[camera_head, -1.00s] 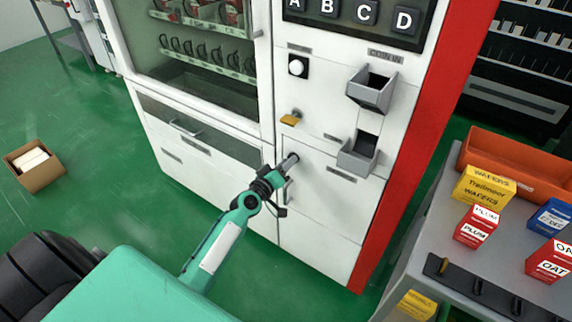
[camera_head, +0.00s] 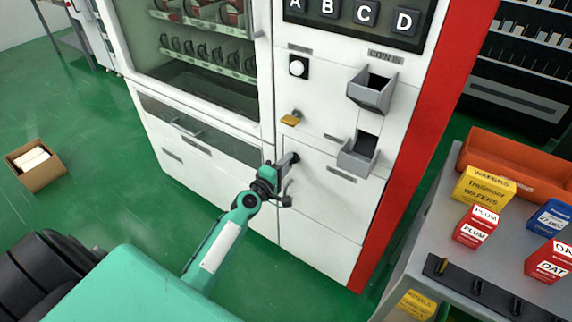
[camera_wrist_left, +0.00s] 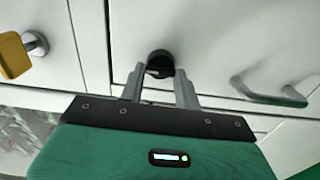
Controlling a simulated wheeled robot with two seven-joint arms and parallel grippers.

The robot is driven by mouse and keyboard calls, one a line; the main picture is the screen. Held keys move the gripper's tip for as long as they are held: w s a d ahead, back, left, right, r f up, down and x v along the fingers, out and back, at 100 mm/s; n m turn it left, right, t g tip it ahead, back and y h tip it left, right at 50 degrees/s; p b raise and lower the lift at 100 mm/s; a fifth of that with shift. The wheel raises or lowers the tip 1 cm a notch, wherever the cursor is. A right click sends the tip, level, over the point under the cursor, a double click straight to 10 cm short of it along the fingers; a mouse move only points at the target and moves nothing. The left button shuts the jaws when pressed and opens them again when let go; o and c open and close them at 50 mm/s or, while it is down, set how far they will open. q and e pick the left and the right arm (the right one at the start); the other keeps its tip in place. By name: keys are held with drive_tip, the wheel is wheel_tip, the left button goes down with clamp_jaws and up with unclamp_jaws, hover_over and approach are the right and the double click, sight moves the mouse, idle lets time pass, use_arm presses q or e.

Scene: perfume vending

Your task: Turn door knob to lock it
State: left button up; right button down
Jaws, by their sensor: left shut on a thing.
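A small dark round knob (camera_wrist_left: 160,60) sits on the white lower door panel (camera_head: 325,205) of the vending machine. My left gripper (camera_wrist_left: 160,74) is at the knob, with one finger on each side of it, shut on it. In the head view, my left gripper (camera_head: 290,160) reaches the machine front below the yellow piece, and its fingers largely hide the knob. The knob's exact angle cannot be told. My right gripper is not in view.
A yellow piece (camera_head: 290,119) on a silver cylinder (camera_wrist_left: 36,43) juts out above the knob. A door handle (camera_wrist_left: 268,92) is close beside the gripper. Two grey trays (camera_head: 358,154) stick out to the right. A grey table (camera_head: 410,262) with boxes stands at right.

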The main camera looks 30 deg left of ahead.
use_arm(q)
drive_tip(key=shift+a, duration=0.1)
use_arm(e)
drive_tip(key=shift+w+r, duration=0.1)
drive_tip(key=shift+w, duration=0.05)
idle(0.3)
use_arm(q)
drive_tip(key=o, duration=1)
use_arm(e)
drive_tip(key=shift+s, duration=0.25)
use_arm(q)
drive_tip(key=s, duration=0.4)
drive_tip(key=s+b, duration=0.1)
drive_tip(key=s, duration=0.4)
drive_tip(key=s+a, duration=0.1)
drive_tip(key=s, duration=0.3)
drive_tip(key=shift+s+a+b, duration=0.1)
drive_tip(key=shift+s+b, duration=0.25)
drive_tip(key=shift+s, duration=0.05)
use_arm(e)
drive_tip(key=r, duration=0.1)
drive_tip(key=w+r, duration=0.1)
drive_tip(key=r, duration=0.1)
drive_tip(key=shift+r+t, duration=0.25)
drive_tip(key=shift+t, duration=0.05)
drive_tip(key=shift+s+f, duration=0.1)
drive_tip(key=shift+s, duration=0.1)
